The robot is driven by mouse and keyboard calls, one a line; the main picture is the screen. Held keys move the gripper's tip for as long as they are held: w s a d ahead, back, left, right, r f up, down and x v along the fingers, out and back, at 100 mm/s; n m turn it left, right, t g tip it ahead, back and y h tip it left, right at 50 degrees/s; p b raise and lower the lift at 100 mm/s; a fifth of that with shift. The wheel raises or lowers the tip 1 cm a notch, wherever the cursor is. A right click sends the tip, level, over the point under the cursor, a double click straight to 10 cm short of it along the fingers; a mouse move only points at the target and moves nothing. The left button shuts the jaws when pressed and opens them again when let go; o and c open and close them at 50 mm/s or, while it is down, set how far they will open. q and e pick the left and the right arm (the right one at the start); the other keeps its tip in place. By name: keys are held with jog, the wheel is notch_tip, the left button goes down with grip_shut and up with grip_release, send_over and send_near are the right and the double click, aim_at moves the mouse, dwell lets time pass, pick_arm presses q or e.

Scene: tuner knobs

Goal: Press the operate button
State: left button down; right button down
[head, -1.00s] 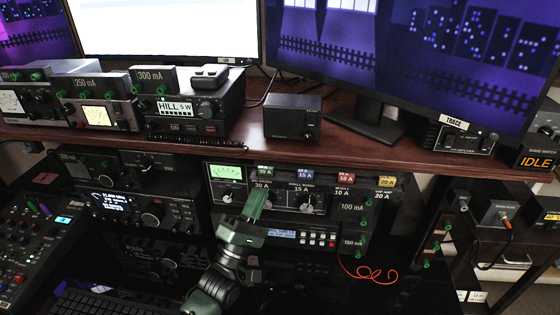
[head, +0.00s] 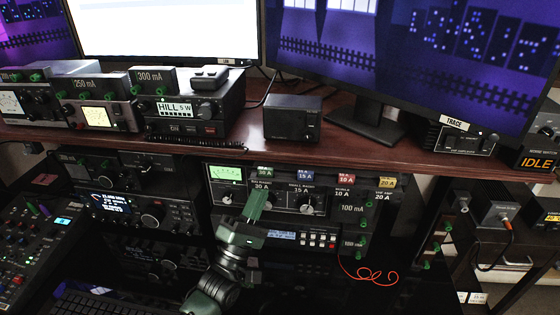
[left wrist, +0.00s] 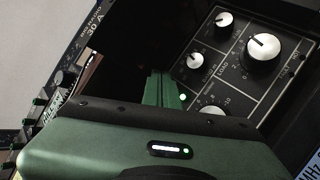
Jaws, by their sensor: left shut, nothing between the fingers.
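The tuner panel sits under the desk shelf, with a lit green meter (head: 226,174) and a large dark knob (head: 306,203) with a pale pointer face. My left gripper (head: 257,196) is green and shut, with nothing between its fingers. Its fingertips are in front of the panel, left of the large knob, and hide part of it. In the left wrist view the shut fingers (left wrist: 161,86) point at the panel, left of several silver knobs (left wrist: 263,54). A small green light shows beside them. I cannot make out which control is the operate button, nor whether the fingertips touch the panel.
A lower unit with a blue display (head: 282,235) and several small buttons is just right of my gripper. A coiled orange wire (head: 372,274) hangs to the right. The shelf (head: 210,145) overhangs above. A mixer (head: 32,235) stands at the left.

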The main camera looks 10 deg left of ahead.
pick_arm(q)
jog(key=shift+s, duration=0.35)
jog(key=s+p, duration=0.2)
jog(key=s, duration=0.4)
dwell(0.5)
